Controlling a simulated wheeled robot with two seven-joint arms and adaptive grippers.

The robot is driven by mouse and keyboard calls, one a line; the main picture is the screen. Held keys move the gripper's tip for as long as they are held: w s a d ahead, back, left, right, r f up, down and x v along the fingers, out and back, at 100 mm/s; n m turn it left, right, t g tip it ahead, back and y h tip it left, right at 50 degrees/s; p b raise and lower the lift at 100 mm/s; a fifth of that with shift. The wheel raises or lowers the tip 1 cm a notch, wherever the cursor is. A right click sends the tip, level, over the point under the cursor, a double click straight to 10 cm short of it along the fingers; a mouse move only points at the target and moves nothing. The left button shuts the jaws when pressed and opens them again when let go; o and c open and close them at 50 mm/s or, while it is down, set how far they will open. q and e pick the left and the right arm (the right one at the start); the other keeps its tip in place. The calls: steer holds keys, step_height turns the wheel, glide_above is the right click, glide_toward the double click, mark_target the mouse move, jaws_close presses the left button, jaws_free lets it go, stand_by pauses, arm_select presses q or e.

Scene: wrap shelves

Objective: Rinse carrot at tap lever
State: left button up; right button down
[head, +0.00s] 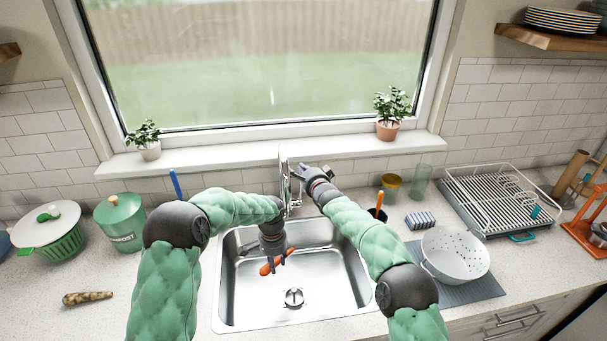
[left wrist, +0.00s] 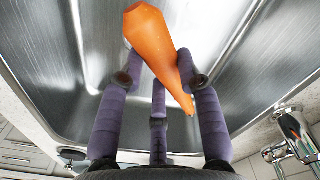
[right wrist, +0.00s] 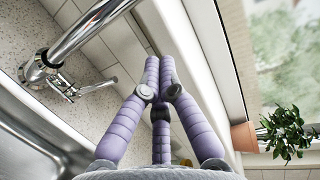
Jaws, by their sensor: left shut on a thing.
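An orange carrot (head: 265,269) is held low inside the steel sink (head: 234,310) by my left gripper (head: 274,258). In the left wrist view the carrot (left wrist: 150,42) sits slanted between the purple fingers (left wrist: 160,82), its narrow end toward the right finger. The chrome tap (head: 284,172) stands behind the sink; no water stream is visible. My right gripper (head: 299,173) is beside the tap's upper part, on its right. In the right wrist view its fingers (right wrist: 159,65) meet with nothing between them, and the tap lever (right wrist: 70,86) is apart, to their left.
A white colander (head: 455,257) stands on a grey mat right of the sink, with a dish rack (head: 500,195) behind. A striped sponge (head: 420,220) lies near. A green canister (head: 119,220) and potted plants (head: 388,130) stand around. The left counter front is mostly clear.

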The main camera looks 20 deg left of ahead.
arm_select(q)
steer(key=s+a, duration=0.1)
steer(key=s, duration=0.6)
steer(key=shift+s+a, duration=0.35)
steer(key=shift+s, duration=0.05)
stand_by(0.6)
stand_by(1.1)
steer(key=s+a+r+p, duration=0.1)
steer(key=s+r+p, duration=0.2)
steer(key=s+r, duration=0.1)
steer(key=shift+s, duration=0.45)
stand_by(1.3)
